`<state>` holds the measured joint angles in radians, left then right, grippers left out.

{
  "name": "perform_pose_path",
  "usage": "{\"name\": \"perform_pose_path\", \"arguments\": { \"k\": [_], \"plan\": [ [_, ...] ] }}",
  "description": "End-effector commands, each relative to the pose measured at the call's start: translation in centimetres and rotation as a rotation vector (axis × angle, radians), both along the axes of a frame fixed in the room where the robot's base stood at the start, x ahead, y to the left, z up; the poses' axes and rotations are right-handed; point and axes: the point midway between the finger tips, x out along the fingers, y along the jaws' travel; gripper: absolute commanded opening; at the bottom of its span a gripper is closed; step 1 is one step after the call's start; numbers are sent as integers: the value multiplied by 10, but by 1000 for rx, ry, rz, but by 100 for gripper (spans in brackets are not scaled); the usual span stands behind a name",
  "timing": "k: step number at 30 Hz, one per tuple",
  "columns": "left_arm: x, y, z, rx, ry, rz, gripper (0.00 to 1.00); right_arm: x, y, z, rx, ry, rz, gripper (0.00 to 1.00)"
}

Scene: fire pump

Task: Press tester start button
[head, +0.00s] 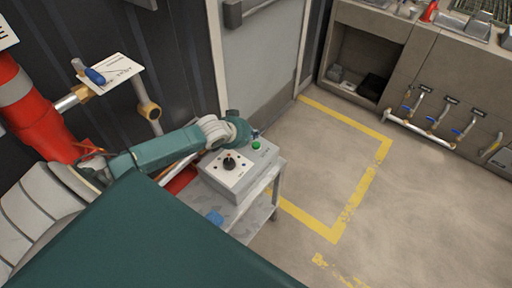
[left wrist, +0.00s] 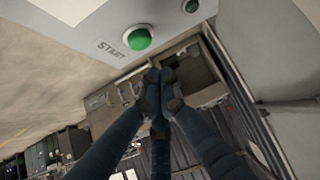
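The tester (head: 232,181) is a grey box with a black knob and a green start button (head: 256,145) on its top. In the left wrist view the green button (left wrist: 138,38) has the word START beside it. My left gripper (head: 255,133) is at the far edge of the tester, close by the button. In the left wrist view its dark fingers (left wrist: 160,76) are drawn together at the tips with nothing between them. The fingertips appear just beside the button, with a gap in the picture. My right gripper is not in view.
The tester stands on a grey cart (head: 237,214) by a grey door (head: 262,60). A red pipe (head: 38,120) with valves stands at the left. Yellow lines (head: 358,201) mark the open floor at the right. A counter (head: 455,60) stands at the back right.

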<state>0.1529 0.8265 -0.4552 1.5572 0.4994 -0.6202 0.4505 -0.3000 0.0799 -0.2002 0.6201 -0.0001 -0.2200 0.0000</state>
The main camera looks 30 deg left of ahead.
Motion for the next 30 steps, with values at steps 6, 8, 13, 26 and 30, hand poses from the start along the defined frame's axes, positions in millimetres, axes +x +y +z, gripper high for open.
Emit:
{"name": "perform_pose_path", "arguments": {
  "k": [6, 8, 13, 26, 30],
  "plan": [
    [0, 0, -23, -1, 0, 1, 0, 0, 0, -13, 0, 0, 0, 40],
    [0, 0, -25, -1, 0, 1, 0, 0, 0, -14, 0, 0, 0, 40],
    [0, 0, -24, 0, 0, 0, 0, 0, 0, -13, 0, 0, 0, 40],
    [0, 0, -24, -1, 0, 1, 0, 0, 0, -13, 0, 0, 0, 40],
    [0, 0, -24, -1, 0, 1, 0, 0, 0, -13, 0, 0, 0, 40]
  ]
}}
